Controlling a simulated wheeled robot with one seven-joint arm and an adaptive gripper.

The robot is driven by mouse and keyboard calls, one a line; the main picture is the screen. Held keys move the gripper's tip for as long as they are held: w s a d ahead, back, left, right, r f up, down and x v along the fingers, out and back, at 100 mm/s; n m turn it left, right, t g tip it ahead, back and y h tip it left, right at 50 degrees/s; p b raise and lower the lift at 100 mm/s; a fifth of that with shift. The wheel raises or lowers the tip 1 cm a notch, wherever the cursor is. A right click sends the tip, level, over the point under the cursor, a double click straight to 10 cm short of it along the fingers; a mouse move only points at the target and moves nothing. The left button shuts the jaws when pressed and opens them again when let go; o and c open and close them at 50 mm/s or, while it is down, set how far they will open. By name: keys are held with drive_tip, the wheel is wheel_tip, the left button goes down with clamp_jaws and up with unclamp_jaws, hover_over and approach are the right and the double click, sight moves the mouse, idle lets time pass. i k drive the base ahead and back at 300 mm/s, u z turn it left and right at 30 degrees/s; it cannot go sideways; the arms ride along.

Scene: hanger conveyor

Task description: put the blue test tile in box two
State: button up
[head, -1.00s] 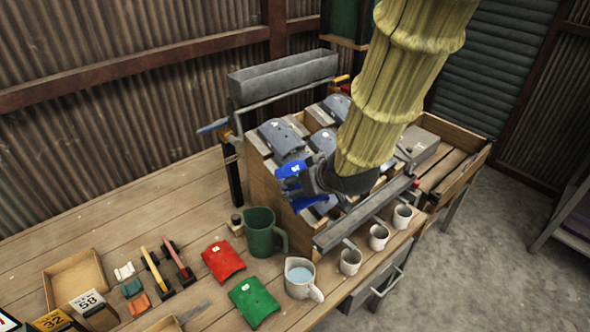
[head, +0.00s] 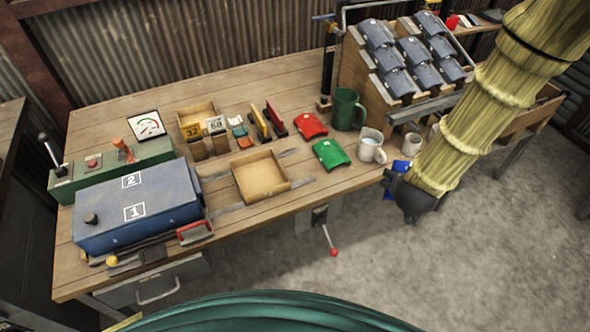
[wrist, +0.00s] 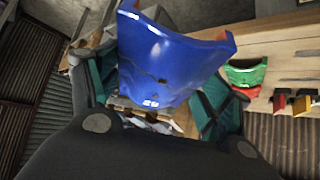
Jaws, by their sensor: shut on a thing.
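The blue test tile (wrist: 168,58) is curved and glossy, with a small white mark near its lower edge. My gripper (wrist: 158,98) is shut on it, with a teal finger on either side. In the head view the tile (head: 402,165) shows only in part beside my dark gripper (head: 394,182), near the table's front edge, right of the green tile. The blue case (head: 165,220) at the left carries the labels 1 and 2 on its closed top. An open, empty wooden tray (head: 284,186) lies mid-table. I cannot tell for certain which is box two.
A rack of grey tiles (head: 375,32) is behind. A red-knobbed lever (head: 333,251) juts out below the table front.

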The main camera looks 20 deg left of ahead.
sight(259, 178)
drive_tip(key=z, duration=1.6)
drive_tip(key=k, duration=2.1)
drive_tip(key=u, duration=1.65)
drive_tip(key=i, duration=0.95)
drive_tip(key=u, duration=0.05)
